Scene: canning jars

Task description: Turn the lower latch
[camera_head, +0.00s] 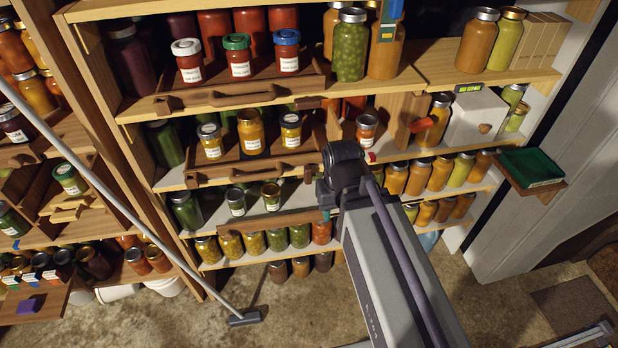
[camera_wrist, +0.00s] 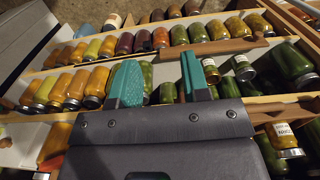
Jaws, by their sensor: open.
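Two small dark-brown wooden blocks look like latches on the shelf edges: an upper one (camera_head: 307,103) right of the top tray, and a lower one (camera_head: 308,172) right of the middle tray. The lower one is upright, close to the left of my wrist. My gripper (camera_wrist: 160,82) has teal fingers spread apart with nothing between them; it points toward the lower shelves. In the head view my wrist and arm hide most of it. I cannot make out the lower latch for certain in the wrist view.
A wooden bar (camera_head: 268,222) fronts jars on the shelf below. Rows of filled jars (camera_head: 420,178) stand close to the right of my arm. A red-handled wooden panel (camera_head: 405,117) stands above. The floor (camera_head: 300,310) in front is mostly clear.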

